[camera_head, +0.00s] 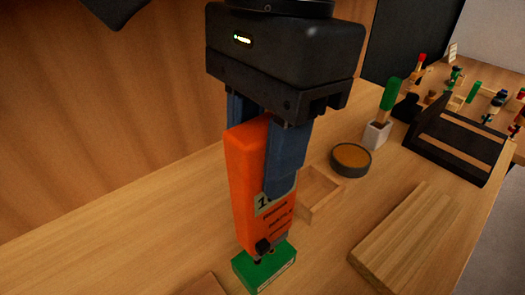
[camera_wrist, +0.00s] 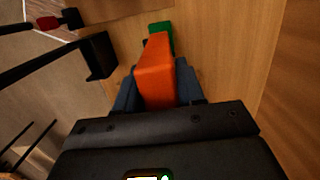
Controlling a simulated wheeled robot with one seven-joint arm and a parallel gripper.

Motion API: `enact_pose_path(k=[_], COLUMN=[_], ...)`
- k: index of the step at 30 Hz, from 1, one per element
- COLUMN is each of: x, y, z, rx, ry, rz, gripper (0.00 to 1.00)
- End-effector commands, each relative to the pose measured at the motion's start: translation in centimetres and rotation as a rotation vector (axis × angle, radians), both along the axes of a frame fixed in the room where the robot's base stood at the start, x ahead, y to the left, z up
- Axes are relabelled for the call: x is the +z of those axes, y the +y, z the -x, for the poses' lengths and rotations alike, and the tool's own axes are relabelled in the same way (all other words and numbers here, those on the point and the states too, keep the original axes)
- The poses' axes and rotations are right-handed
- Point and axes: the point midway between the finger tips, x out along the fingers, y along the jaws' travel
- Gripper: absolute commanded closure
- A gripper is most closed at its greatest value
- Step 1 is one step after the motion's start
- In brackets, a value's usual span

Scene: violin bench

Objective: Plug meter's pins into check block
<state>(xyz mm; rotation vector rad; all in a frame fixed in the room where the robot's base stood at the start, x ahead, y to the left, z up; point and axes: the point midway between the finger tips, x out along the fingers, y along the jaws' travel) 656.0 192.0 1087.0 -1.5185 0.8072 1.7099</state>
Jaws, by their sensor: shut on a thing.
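The orange meter (camera_head: 250,185) is held upright between the blue fingers of my gripper (camera_head: 268,165) in the head view. Its label faces the camera, and a dark knob shows at its lower end. The green check block (camera_head: 264,268) lies on the bench directly under the meter. The meter's lower end is at the block's top face; I cannot tell how deep the pins sit. In the wrist view the meter (camera_wrist: 155,75) lies between the fingers of my gripper (camera_wrist: 155,80), and the green block (camera_wrist: 163,36) shows beyond its far end.
A small wooden tray (camera_head: 318,208) stands just right of the meter. A round dark tin (camera_head: 351,160), a white cup with a green-handled tool (camera_head: 377,135), a wooden board (camera_head: 405,245) and a black rack (camera_head: 455,145) are further right. Bench at left is clear.

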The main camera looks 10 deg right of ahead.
Motion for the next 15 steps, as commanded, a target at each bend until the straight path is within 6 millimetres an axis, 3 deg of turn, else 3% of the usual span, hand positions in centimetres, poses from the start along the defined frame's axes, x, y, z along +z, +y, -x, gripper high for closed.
enact_pose_path(k=[15], x=[2.5], y=[0.0], z=[0.0], rx=[0.000], ry=[-0.001], rz=[-0.001], gripper=[1.00])
